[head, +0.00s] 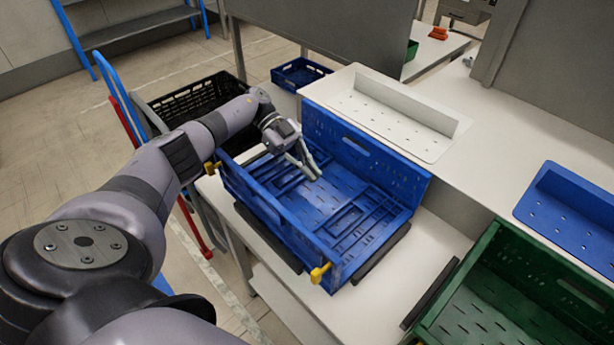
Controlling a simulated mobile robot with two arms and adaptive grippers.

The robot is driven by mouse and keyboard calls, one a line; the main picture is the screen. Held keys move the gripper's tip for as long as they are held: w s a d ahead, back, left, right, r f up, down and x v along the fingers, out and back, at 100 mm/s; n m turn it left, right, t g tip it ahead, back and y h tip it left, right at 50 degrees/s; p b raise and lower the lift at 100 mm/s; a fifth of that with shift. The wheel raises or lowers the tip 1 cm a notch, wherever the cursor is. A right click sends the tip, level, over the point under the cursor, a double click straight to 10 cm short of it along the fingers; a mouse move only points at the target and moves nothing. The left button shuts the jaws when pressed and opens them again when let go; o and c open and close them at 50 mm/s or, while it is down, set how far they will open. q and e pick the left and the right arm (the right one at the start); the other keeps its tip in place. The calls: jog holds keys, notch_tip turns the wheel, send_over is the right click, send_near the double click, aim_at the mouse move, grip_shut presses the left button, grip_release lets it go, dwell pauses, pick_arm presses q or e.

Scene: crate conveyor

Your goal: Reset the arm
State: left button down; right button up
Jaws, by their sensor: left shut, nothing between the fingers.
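My left arm reaches in from the left across the picture. My left gripper (310,172) is shut and empty, with its fingers over the inside of a blue crate (390,165). Whether the fingertips touch the crate floor I cannot tell. The blue crate stands on a white table between dark rails, and I see nothing lying in it. Yellow latches show at its near corners. My right gripper is not in view.
A green crate (487,250) stands at the lower right. A black crate (190,100) and a smaller blue crate (290,75) are behind my arm. A white bracket plate (385,110) and a blue one (575,215) lie on the white counter.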

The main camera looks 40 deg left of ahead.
pick_arm(q)
jog(key=shift+a+f, duration=0.15)
jog(key=shift+a, duration=0.3)
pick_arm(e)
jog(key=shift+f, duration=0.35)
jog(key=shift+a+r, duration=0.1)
